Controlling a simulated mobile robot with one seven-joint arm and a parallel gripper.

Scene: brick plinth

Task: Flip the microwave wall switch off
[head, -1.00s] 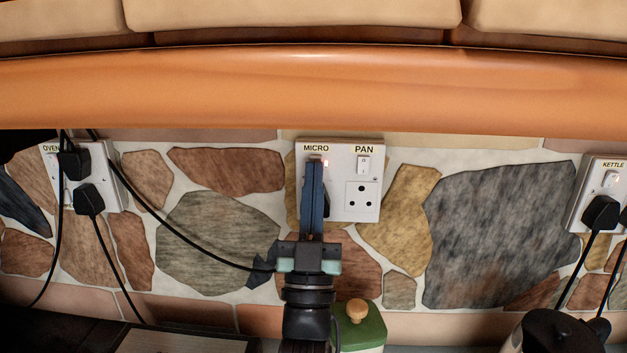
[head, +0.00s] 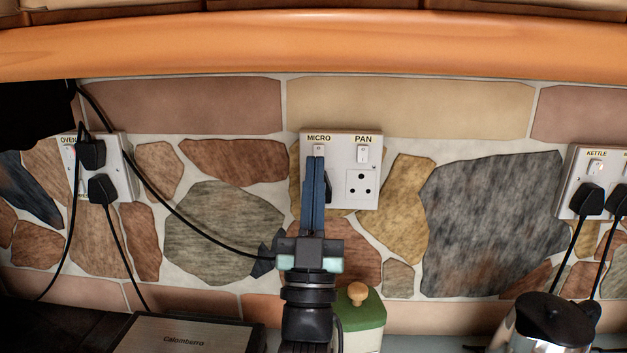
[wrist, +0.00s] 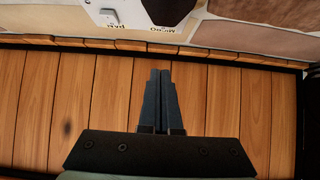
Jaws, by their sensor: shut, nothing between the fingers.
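The white double socket plate (head: 342,203) is on the stone wall, with labels MICRO and PAN. The MICRO switch (head: 319,151) shows just above my fingertips, with no red light visible on it. My gripper (head: 316,159) is shut and empty, its blue fingers pointing up in front of the plate's left half. I cannot tell whether the tips touch the switch. A black plug below the switch is mostly hidden behind the fingers. In the wrist view, the closed fingertips (wrist: 160,72) show below the plate (wrist: 125,10); the switch is not clear there.
The PAN switch (head: 363,153) is close to the right. The oven socket (head: 121,170) with plugs and cables is at left, the kettle socket (head: 575,187) at right. A green-lidded jar (head: 360,312), a kettle (head: 545,325) and a Calomberra appliance (head: 185,337) stand below.

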